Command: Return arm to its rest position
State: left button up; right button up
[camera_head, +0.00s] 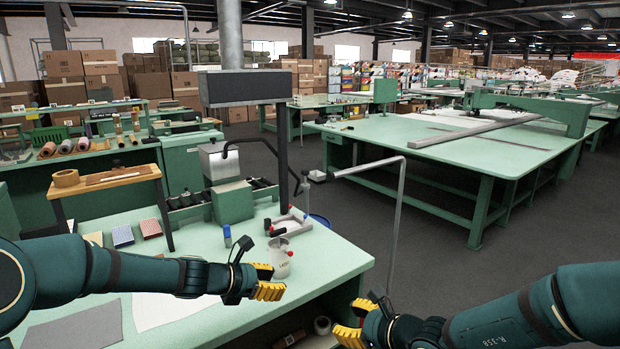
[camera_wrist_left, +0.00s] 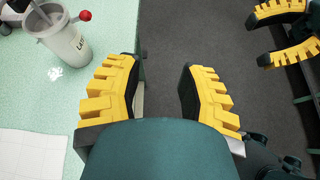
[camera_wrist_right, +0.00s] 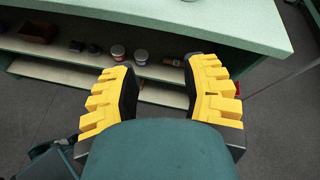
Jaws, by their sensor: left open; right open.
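My left gripper (camera_head: 268,282) is over the right part of the green-topped table, beside a white labelled cup (camera_head: 281,262). In the left wrist view its yellow fingers (camera_wrist_left: 160,95) are spread with nothing between them, and the cup (camera_wrist_left: 62,38) stands to their left, apart from them. My right gripper (camera_head: 355,322) is off the table's right edge, above the floor. In the right wrist view its fingers (camera_wrist_right: 165,90) are apart and empty, facing shelves under a tabletop. The right gripper also shows in the left wrist view (camera_wrist_left: 280,30).
A thin metal stand (camera_head: 397,225) rises right of the table. A large green table (camera_head: 440,145) stands behind, with dark floor between.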

pick_arm(q)
jog(key=s+a+f+m+g+y, duration=0.1)
jog(key=s+f+m+y, duration=0.2)
jog(key=f, duration=0.4)
jog(key=s+f+m+g, duration=0.2)
jog(key=s+f+m, duration=0.1)
jog(key=s+f, duration=0.3)
jog(key=s+a+f+m+g+y, duration=0.1)
jog(key=s+f+m+y, duration=0.15)
jog(key=f, duration=0.45)
jog(key=s+f+m, duration=0.5)
jog(key=s+m, duration=0.1)
jog(key=s, duration=0.2)
jog(key=s+f+m+g, duration=0.1)
jog(key=s+f+m, duration=0.4)
jog(key=s+m, duration=0.2)
jog(key=shift+s+d+g+y, duration=0.15)
jog(key=shift+s+g+y, duration=0.25)
jog(key=shift+s, duration=0.5)
pick_arm(e)
jog(key=s+f+n+g+h, duration=0.2)
jog(key=s+f+n+g, duration=0.2)
jog(key=s+f+n, duration=0.6)
jog(key=s+d+f+n+g+h, duration=0.1)
jog(key=s+f+n+g+h, duration=0.2)
jog(key=s+f+n, duration=0.7)
notch_tip(320, 180, down, 6)
jog(key=n+g, duration=0.1)
jog(key=n, duration=0.1)
jog(key=shift+s+n+h, duration=0.3)
